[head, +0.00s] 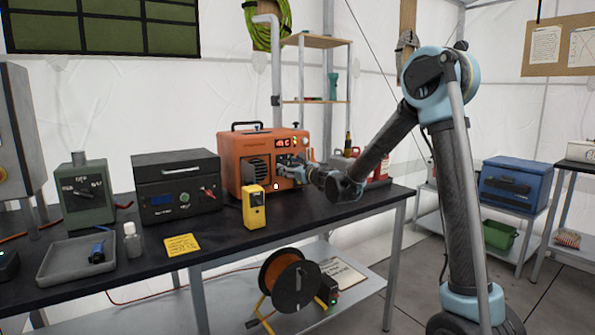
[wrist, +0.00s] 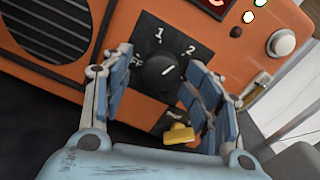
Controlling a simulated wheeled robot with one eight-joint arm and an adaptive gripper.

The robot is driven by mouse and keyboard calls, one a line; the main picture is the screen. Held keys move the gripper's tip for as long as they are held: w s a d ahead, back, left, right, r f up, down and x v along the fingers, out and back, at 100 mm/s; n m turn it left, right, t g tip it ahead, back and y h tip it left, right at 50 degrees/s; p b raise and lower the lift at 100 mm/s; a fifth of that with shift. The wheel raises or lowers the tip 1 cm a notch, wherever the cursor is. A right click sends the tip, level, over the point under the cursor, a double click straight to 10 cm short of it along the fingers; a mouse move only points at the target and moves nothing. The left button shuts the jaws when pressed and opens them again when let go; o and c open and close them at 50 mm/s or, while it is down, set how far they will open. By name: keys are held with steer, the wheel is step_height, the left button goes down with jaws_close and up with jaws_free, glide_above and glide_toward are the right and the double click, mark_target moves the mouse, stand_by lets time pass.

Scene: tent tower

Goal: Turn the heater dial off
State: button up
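The orange heater (head: 250,160) stands on the black workbench, with a lit red display on its front. In the wrist view its front panel (wrist: 230,75) shows a round black dial (wrist: 162,72) on a dark plate. The dial's white line points up and to the right. My gripper (head: 290,172), also in the wrist view (wrist: 160,95), is open, with one finger on each side of the dial. I cannot tell whether the fingers touch it.
A yellow handheld device (head: 254,207) stands in front of the heater. A black box (head: 178,185) with a red lead is to its left. A red container (head: 345,163) is behind my gripper. A small yellow piece (wrist: 179,134) sits below the dial.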

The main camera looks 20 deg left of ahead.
steer(key=v, duration=1.2)
steer(key=shift+d, duration=0.1)
